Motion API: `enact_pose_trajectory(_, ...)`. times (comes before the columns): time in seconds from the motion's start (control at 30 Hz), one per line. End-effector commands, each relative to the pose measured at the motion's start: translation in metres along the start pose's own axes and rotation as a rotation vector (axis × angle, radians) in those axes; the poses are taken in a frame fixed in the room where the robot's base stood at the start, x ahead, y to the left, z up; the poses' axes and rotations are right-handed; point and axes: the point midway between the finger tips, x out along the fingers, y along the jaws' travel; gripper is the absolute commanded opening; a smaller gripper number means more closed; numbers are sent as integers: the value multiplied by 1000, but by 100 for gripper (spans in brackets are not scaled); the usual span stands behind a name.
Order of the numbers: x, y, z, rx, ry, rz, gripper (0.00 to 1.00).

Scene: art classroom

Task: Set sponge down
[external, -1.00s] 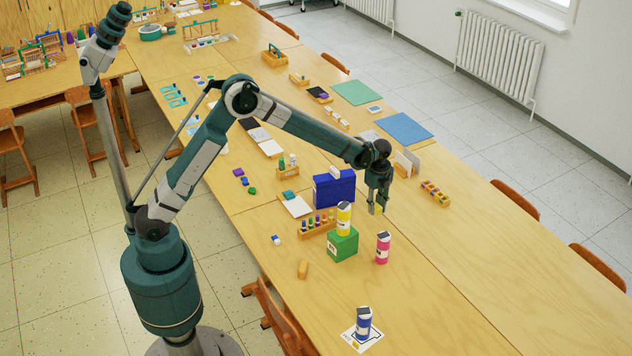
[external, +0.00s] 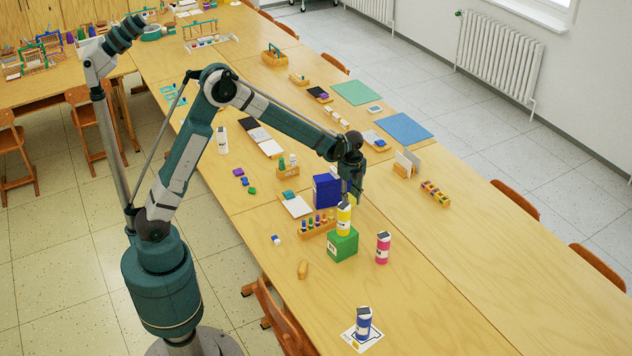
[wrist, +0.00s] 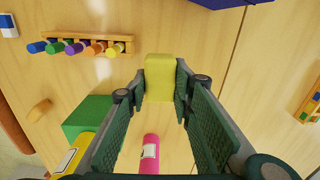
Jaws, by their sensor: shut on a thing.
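A yellow sponge (wrist: 159,78) sits between the fingertips of my gripper (wrist: 160,90) in the wrist view. My gripper is shut on it, with one finger against each side. In the external view, my gripper (external: 352,194) is over the table, beside the right end of the blue box (external: 324,190) and behind the yellow bottle (external: 344,219). The sponge is hidden or too small to make out there. I cannot tell its exact height above the table.
A blue bottle (external: 364,322) stands on a white card. The table right of the pink bottle is clear.

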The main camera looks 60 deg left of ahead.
Motion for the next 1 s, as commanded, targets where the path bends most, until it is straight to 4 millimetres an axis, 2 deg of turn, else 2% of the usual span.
enact_pose_trajectory(0.03, 0, 10, 12, -2, 0, 0, 17)
enact_pose_trajectory(0.2, -3, 43, 46, 7, 0, 0, 17)
enact_pose_trajectory(0.5, -4, 107, 98, 22, 0, 0, 17)
enact_pose_trajectory(1.0, 3, 224, 166, 47, 0, 0, 17)
